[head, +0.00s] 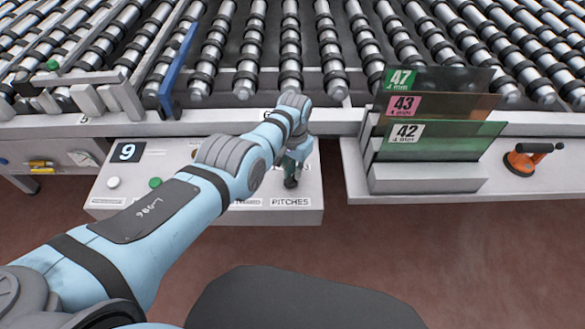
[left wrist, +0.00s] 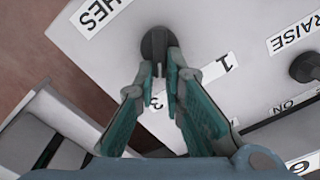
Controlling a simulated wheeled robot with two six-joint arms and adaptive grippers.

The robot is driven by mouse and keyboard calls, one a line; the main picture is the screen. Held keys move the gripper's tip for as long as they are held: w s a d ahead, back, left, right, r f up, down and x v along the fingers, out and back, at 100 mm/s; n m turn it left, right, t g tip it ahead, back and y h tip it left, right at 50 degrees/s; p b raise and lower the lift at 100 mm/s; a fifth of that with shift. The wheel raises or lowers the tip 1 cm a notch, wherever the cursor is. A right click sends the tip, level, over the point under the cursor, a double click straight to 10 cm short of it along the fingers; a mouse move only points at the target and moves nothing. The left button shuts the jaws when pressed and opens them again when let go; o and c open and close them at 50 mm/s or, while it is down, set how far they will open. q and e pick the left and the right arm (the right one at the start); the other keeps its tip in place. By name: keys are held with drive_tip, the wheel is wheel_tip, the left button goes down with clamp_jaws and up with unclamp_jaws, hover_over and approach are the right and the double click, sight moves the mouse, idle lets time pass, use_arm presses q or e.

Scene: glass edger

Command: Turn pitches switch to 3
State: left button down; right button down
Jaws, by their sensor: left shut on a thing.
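The pitches switch is a dark round knob (left wrist: 154,42) on the pale control panel (head: 310,184), above the PITCHES label (head: 290,202) in the head view. My left gripper (left wrist: 166,66) has its two teal fingers closed on the knob's grip bar. In the head view the left gripper (head: 292,172) points down onto the switch and hides much of it. In the left wrist view a 1 (left wrist: 224,62) shows right of the fingers and a 3 (left wrist: 154,103) shows partly between them. I cannot tell which number the knob points to. My right gripper is not in view.
Another dark knob (left wrist: 306,67) sits by the RAISE label. A white button (head: 113,182) and a green button (head: 155,183) are at the panel's left. Glass sheets (head: 440,140) stand in a rack to the right, near an orange-based suction cup (head: 524,160). Rollers lie behind.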

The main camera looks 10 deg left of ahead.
use_arm(q)
drive_tip(key=shift+d+m, duration=0.15)
drive_tip(key=shift+m, duration=0.85)
drive_tip(key=c, duration=1.7)
unclamp_jaws()
wheel_tip(320, 180, up, 12)
drive_tip(key=shift+r, duration=0.1)
drive_tip(key=shift+s+d, duration=0.1)
